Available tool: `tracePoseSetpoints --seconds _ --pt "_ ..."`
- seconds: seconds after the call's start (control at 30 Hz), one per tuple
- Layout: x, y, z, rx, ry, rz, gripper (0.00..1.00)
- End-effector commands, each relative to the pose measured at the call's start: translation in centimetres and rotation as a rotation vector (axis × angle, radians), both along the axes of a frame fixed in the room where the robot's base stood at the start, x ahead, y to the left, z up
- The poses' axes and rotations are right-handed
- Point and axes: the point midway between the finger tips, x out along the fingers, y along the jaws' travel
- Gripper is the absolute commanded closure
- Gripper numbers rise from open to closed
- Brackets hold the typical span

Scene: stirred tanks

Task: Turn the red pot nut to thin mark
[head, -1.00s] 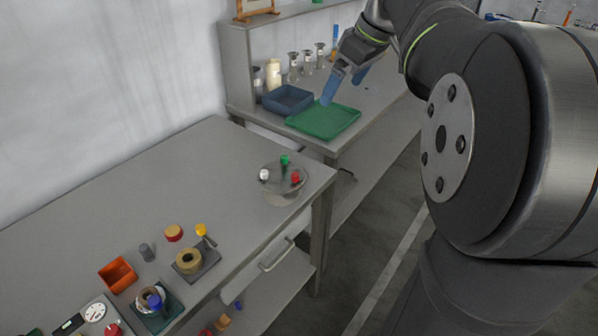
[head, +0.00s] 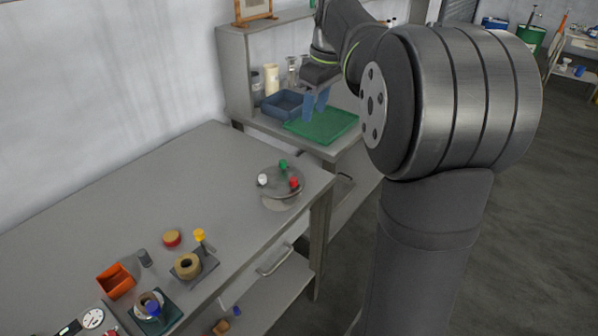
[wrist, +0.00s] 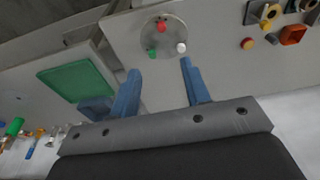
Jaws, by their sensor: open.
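A round grey disc (head: 281,188) stands near the right end of the near bench. It bears a red knob-like piece (head: 294,183), a green one (head: 283,164) and a white one (head: 262,180). The red piece (wrist: 161,26) also shows in the wrist view, at the far side of the disc (wrist: 165,38). No thin mark can be made out at this size. My gripper (head: 315,107) is open and empty, pointing down over the back bench, well apart from the disc. In the wrist view its blue fingers (wrist: 160,72) are spread, with the disc beyond them.
A green tray (head: 325,126) and blue bin (head: 283,103) lie on the back bench below my gripper. An orange bin (head: 116,281), a red-rimmed round piece (head: 172,238) and ring fixtures (head: 187,265) stand left on the near bench. The bench between is clear.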

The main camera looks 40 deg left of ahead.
Motion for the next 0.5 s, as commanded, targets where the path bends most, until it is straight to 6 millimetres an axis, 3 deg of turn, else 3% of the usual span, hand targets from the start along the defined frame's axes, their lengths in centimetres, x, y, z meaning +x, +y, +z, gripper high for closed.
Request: tracePoseSetpoints --seconds 0.03,0.2,0.5 --pt "-0.2 1.7 -1.6 -0.043 -0.001 0.016 0.57" --pt "-0.7 5.0 -4.7 -0.14 -0.023 0.034 0.57" --pt "-0.9 5.8 -7.6 -0.173 -0.032 0.036 0.57"
